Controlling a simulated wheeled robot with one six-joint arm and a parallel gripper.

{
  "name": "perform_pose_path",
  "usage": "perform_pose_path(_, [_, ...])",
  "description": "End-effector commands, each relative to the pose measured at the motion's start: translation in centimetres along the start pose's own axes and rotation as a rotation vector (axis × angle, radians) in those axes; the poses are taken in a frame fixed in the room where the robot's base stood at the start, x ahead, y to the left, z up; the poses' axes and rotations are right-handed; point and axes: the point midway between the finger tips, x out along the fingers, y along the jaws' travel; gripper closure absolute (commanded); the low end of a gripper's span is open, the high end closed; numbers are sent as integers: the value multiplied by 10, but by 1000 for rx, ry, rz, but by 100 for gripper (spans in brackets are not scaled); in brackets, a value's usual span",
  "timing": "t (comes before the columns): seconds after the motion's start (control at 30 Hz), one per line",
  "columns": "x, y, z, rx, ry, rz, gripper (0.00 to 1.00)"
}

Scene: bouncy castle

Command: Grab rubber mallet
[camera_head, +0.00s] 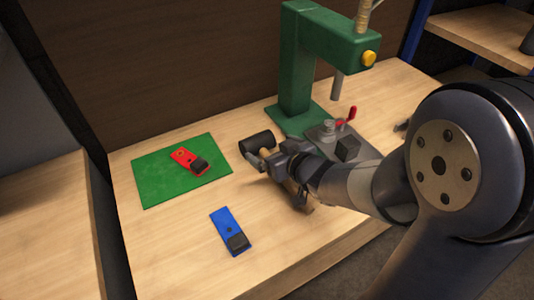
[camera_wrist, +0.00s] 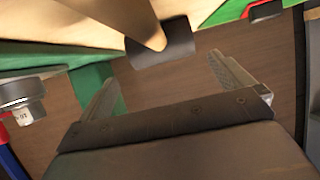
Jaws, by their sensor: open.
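The rubber mallet has a black cylindrical head (camera_head: 257,142) and a pale wooden handle. It lies on the wooden workbench, right of the green mat, and its handle runs partly hidden under my gripper (camera_head: 267,158). In the wrist view the black mallet head (camera_wrist: 162,50) and the end of its handle (camera_wrist: 140,18) show beyond the jaws. My gripper (camera_wrist: 160,68) is open there, with its two fingers on either side of the head's line and nothing between them. I cannot tell whether a finger touches the mallet.
A green drill press (camera_head: 296,75) with a grey vise (camera_head: 347,147) and red handle stands close behind my gripper. A red piece (camera_head: 184,156) lies on the green mat (camera_head: 152,180). A blue piece (camera_head: 224,219) lies in front. The bench's front left is mostly clear.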

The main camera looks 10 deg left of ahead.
Motion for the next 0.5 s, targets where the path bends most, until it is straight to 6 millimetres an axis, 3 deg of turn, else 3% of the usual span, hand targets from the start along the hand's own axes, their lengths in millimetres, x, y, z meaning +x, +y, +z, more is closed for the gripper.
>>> perform_pose_path(0.27, [22, -2, -6, -1, 1, -1, 0])
perform_pose_path(0.5, [56, -4, -14, 0, -2, 0, 0])
